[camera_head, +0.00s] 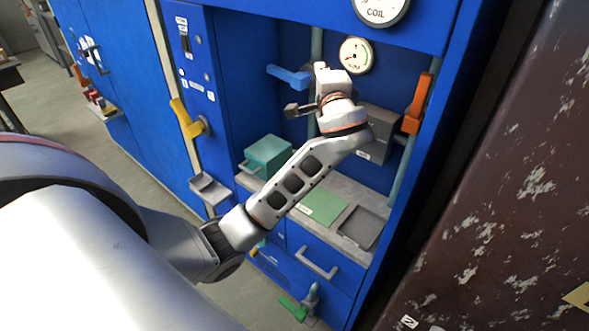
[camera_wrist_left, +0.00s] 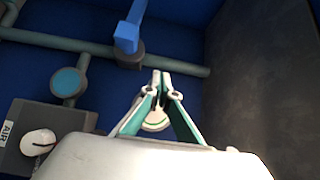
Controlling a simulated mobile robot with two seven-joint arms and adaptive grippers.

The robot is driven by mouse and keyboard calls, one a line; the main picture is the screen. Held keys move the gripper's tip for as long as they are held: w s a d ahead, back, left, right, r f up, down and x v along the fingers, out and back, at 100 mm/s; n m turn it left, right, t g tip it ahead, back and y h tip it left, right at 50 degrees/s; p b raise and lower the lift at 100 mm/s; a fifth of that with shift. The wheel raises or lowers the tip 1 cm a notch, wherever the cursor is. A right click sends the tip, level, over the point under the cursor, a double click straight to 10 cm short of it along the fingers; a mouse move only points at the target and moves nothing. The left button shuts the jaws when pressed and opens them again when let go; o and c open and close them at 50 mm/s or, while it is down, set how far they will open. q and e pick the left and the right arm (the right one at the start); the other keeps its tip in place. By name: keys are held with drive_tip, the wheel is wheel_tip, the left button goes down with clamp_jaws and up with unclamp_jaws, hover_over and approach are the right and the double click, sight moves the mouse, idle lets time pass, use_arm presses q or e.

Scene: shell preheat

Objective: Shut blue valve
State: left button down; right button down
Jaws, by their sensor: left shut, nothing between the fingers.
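The blue valve handle (camera_head: 289,77) sits on a vertical grey-green pipe in the cabinet's recess. It sticks out to the left, crosswise to the pipe. In the left wrist view, the blue handle (camera_wrist_left: 129,32) rises from the pipe at the upper left of the fingertips. My left gripper (camera_head: 319,67) is beside the handle, just to its right, and appears apart from it. Its fingers also show in the left wrist view (camera_wrist_left: 160,78), shut with nothing between them. The wrist hides part of the pipe. My right gripper is in neither view.
An orange handle (camera_head: 417,103) stands at the right of the recess and a yellow handle (camera_head: 187,118) on the left panel. A gauge (camera_head: 356,55) is close behind the gripper. A teal box (camera_head: 268,156) rests on the shelf below. A green handle (camera_head: 293,307) is low down.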

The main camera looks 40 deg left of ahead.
use_arm(q)
drive_tip(key=v, duration=0.8)
drive_tip(key=s+a+f+g+h, duration=0.1)
drive_tip(key=s+f, duration=0.3)
drive_tip(key=f, duration=0.6)
drive_tip(key=s+a+f+g+h, duration=0.2)
drive_tip(key=s+f, duration=0.2)
drive_tip(key=f, duration=0.6)
drive_tip(key=shift+s+n+h+b, duration=0.25)
drive_tip(key=shift+n+h+b, duration=0.05)
drive_tip(key=shift+h+b, duration=0.1)
drive_tip(key=shift+f, duration=0.1)
